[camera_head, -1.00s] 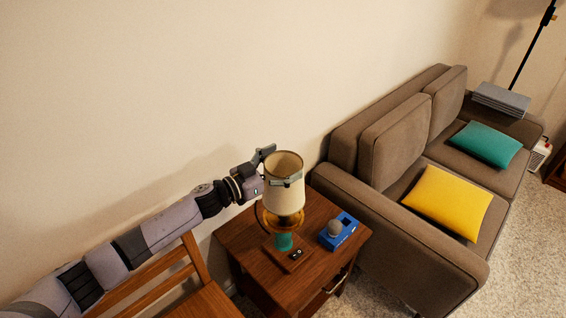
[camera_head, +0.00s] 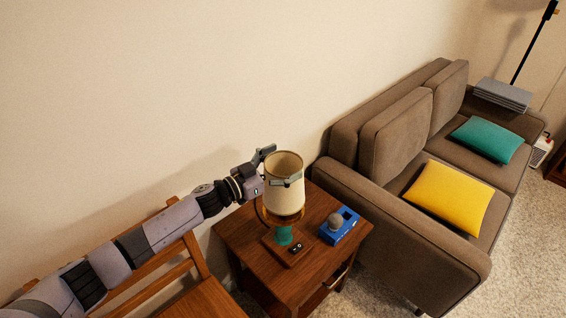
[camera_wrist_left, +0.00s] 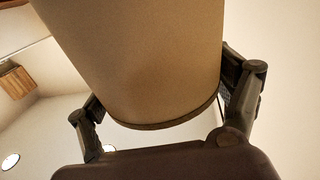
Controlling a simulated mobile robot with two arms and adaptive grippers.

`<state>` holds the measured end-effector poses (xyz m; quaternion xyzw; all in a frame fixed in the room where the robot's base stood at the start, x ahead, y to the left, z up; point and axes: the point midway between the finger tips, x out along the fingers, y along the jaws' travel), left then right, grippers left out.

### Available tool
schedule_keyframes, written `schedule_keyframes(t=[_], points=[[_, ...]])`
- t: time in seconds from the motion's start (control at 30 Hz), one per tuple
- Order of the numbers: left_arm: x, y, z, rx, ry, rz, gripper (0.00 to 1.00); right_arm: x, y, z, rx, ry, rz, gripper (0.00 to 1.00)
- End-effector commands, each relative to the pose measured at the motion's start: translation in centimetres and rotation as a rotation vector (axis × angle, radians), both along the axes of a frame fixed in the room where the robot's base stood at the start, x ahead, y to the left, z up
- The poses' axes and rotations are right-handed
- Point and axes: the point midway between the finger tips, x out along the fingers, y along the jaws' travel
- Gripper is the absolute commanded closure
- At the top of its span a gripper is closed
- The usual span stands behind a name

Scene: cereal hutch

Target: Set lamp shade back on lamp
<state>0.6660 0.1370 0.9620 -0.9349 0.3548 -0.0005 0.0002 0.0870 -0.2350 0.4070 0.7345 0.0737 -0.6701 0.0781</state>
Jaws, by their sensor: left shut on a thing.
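The cream lamp shade (camera_head: 284,195) is upright above the small side table, directly over the lamp. My left gripper (camera_head: 277,169) is shut on the shade, with its fingers on opposite sides near the upper rim. The lamp has a teal stem (camera_head: 283,236) and an amber part (camera_head: 289,216) partly hidden under the shade. I cannot tell whether the shade touches the lamp. In the left wrist view the shade (camera_wrist_left: 145,60) fills the middle between both fingers. My right gripper is not in view.
The wooden side table (camera_head: 258,224) also holds a blue box with a grey ball (camera_head: 335,221) and a small black item (camera_head: 296,248). A brown sofa (camera_head: 395,215) stands close on the right. A wooden chair (camera_head: 197,268) is at the left. The wall is behind.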

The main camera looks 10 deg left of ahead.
Motion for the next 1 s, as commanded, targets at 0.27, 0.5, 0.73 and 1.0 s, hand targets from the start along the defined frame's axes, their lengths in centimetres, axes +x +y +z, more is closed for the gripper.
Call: schedule_keyframes(t=[0.27, 0.5, 0.73, 1.0], points=[[0.0, 0.0, -0.9, 0.0, 0.0, 0.001, 0.57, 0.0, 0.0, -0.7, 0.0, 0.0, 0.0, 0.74], [0.0, 0.0, -1.7, 0.0, 0.0, 0.001, 0.57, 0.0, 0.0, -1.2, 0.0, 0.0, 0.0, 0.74], [0.0, 0.0, -1.9, 0.0, 0.0, 0.001, 0.57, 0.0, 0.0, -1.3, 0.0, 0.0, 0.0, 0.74], [0.0, 0.0, -1.9, 0.0, 0.0, 0.001, 0.57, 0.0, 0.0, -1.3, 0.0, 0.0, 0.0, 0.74]])
